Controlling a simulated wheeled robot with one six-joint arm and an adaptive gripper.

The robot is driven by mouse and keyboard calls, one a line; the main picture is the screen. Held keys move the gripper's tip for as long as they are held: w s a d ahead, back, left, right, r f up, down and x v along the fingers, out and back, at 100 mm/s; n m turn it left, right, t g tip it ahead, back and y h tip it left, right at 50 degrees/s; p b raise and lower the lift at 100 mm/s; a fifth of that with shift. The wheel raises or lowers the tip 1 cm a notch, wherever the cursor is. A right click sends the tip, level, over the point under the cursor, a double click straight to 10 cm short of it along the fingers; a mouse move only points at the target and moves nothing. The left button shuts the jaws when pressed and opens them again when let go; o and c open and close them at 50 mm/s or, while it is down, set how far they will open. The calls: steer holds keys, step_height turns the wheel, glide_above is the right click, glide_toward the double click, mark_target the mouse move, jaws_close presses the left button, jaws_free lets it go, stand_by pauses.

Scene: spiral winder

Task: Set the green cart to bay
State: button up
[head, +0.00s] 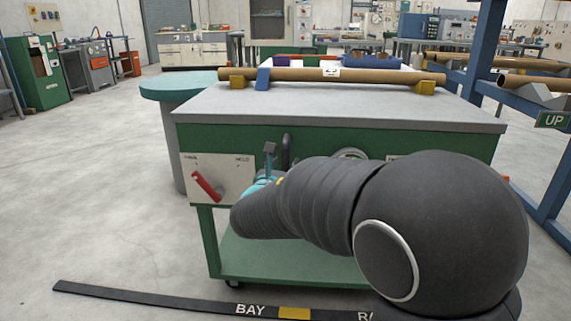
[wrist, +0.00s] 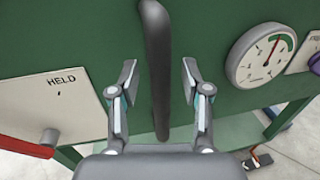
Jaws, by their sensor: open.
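The green cart (head: 345,128) has a grey top and stands in front of me, its lower shelf near the floor. A black upright handle (wrist: 157,70) is on its front face; its upper part shows in the head view (head: 286,145). My gripper (wrist: 159,76) is open, with one finger on each side of the handle and gaps between. A red lever (head: 207,186) on the cart's white panel (head: 232,170) tilts up toward the left label, away from "HELD". A dark floor strip (head: 150,297) reads "BAY" beside a yellow mark (head: 294,313); my arm hides its right part.
A cardboard tube (head: 300,75) rests across yellow blocks on the cart top. A round teal-topped table (head: 180,85) stands close behind left. A blue rack (head: 480,75) with tubes is at right. A gauge (wrist: 261,54) sits right of the handle. Floor at left is clear.

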steer(key=shift+w+d, duration=0.15)
steer(key=shift+w, duration=0.45)
jaws_close()
